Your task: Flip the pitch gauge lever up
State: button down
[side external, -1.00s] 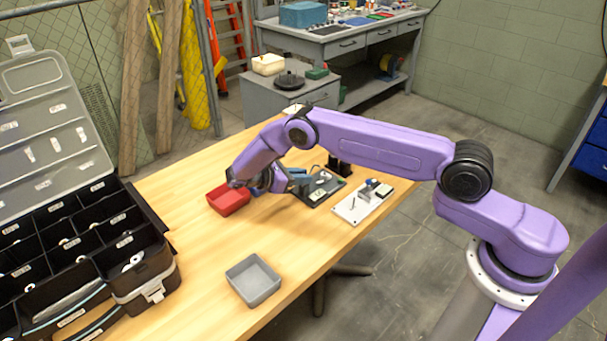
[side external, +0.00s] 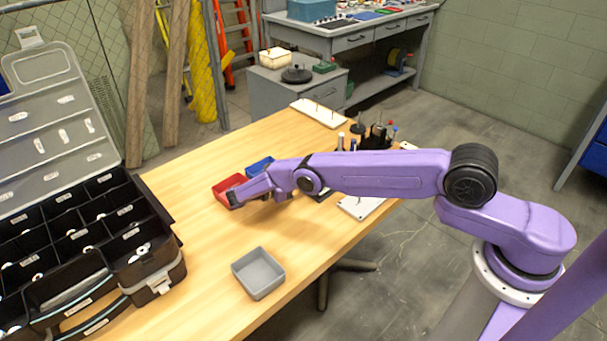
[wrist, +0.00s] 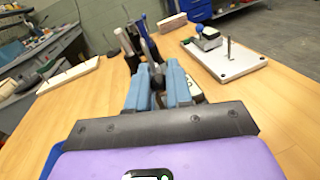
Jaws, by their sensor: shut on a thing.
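In the wrist view, my gripper (wrist: 158,88) has its two blue fingers close together, shut on a small dark lever-like piece (wrist: 157,76) between the tips. The fingers hide most of this piece, so its tilt cannot be told. A pale part (wrist: 195,91) shows just beside the right finger, probably of the gauge on its dark board. In the side view my forearm hides the gripper and nearly all of that dark board (side external: 322,196).
A white plate (wrist: 240,66) with an upright peg stands to the right. Red (side external: 226,188) and blue (side external: 260,164) bins lie near my wrist. A grey bin (side external: 258,272) and black organizer (side external: 75,240) are nearer; the wood between is clear.

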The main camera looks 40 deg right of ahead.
dwell(0.7)
jog(key=c, duration=1.1)
grip_release()
jog(key=shift+o, duration=0.2)
jog(key=shift+r, duration=0.1)
jog(key=shift+r, duration=1.45)
jog(key=s+r, duration=1)
jog(key=s, duration=0.4)
jog(key=shift+c, duration=0.3)
